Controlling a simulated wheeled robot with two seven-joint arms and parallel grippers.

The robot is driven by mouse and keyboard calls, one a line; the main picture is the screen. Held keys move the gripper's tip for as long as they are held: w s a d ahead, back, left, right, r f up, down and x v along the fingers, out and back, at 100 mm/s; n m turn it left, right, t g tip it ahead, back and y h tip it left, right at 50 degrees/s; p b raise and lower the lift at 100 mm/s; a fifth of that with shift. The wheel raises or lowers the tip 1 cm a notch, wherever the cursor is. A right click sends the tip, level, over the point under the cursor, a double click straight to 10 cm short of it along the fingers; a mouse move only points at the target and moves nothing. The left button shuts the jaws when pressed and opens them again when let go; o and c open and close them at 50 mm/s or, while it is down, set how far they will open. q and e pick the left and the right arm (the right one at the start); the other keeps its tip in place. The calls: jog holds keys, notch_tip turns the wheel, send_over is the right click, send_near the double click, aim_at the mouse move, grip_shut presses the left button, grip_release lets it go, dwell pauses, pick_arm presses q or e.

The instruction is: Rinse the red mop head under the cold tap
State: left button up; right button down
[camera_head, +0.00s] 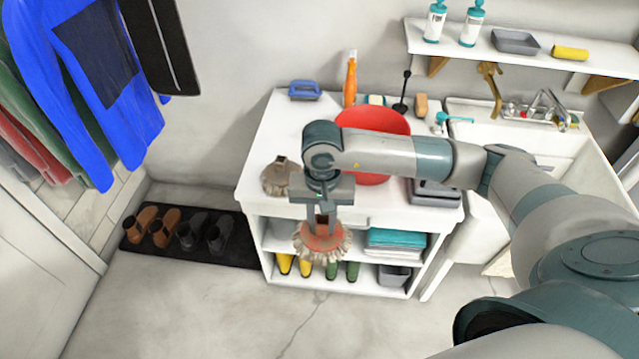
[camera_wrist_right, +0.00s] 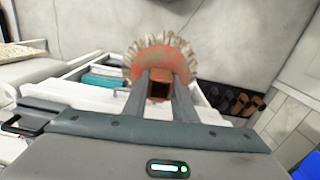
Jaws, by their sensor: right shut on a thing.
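My right gripper (camera_head: 322,215) is shut on the red mop head (camera_head: 322,241), which has a red top and a beige fringe. It holds the mop head in the air in front of the white shelf unit. In the right wrist view the mop head (camera_wrist_right: 160,62) sits between the two fingers (camera_wrist_right: 160,90), its square socket facing the camera. The tap (camera_head: 541,103) is at the right, over the white sink (camera_head: 480,111), well apart from the mop head. A red dot shows near the tap. My left gripper is not in view.
A wall shelf (camera_head: 480,50) hangs above. Shoes (camera_head: 180,230) lie on a black mat at left.

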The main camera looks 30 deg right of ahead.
aim_at(327, 254)
jog(key=s+n, duration=0.2)
jog(key=s+a+f+n, duration=0.1)
jog(key=s+n, duration=0.1)
jog(key=s+a+n, duration=0.1)
jog(key=s+n, duration=0.1)
jog(key=shift+s+a+f, duration=0.2)
jog(key=shift+s+f, duration=0.1)
jog(key=shift+f, duration=0.1)
jog(key=shift+d, duration=0.1)
